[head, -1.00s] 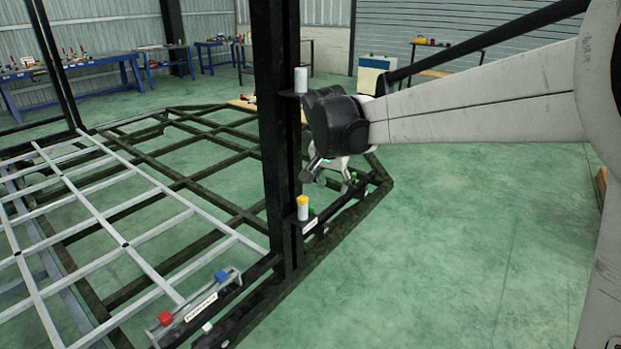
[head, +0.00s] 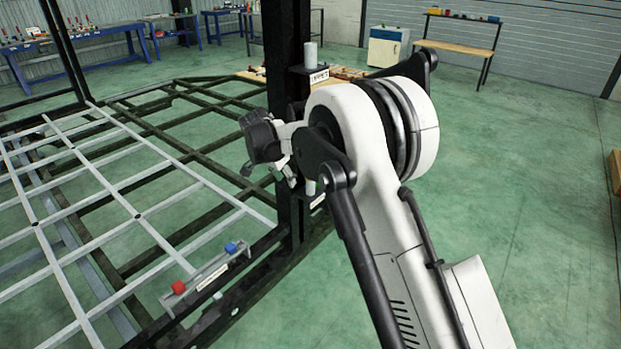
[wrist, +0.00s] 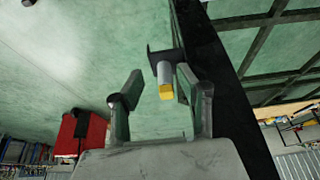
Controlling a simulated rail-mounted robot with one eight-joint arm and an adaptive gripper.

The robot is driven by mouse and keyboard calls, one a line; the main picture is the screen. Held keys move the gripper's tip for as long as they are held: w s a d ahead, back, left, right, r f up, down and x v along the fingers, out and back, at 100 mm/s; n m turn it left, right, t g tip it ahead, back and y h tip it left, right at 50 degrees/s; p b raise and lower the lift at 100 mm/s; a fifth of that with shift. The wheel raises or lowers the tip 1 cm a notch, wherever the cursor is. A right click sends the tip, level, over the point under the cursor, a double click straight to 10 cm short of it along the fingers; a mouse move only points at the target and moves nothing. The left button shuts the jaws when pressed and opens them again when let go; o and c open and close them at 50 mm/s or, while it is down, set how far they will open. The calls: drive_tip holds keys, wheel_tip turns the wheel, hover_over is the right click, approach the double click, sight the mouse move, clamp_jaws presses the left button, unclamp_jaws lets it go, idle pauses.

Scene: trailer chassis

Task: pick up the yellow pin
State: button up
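The yellow pin (wrist: 166,91) shows in the wrist view as a grey cylinder with a yellow end, standing on a dark bracket (wrist: 163,54) on the black post. My gripper (wrist: 159,84) is open, and the pin's yellow end appears between its two fingers in that view. I cannot tell how far the fingers are from the pin, but no contact shows. In the head view the grey lower part of the pin (head: 310,187) is just visible beside the post, and its yellow top is hidden behind my arm.
The black upright post (head: 288,70) stands close beside the pin. A grey cylinder (head: 310,52) sits on a higher labelled bracket. A bar with red (head: 179,287) and blue (head: 231,248) blocks lies on the frame at front left. Open green floor lies to the right.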

drive_tip(key=w+d+f, duration=0.1)
drive_tip(key=w+d, duration=0.1)
drive_tip(key=w, duration=0.1)
drive_tip(key=w+d+f, duration=0.2)
drive_tip(key=w+d, duration=0.1)
drive_tip(key=w, duration=0.1)
drive_tip(key=w+d+f, duration=0.1)
drive_tip(key=w+d, duration=0.1)
drive_tip(key=w, duration=0.1)
drive_tip(key=shift+w+d+f+p, duration=0.15)
drive_tip(key=shift+f+p, duration=0.15)
drive_tip(key=shift+p, duration=0.05)
clamp_jaws()
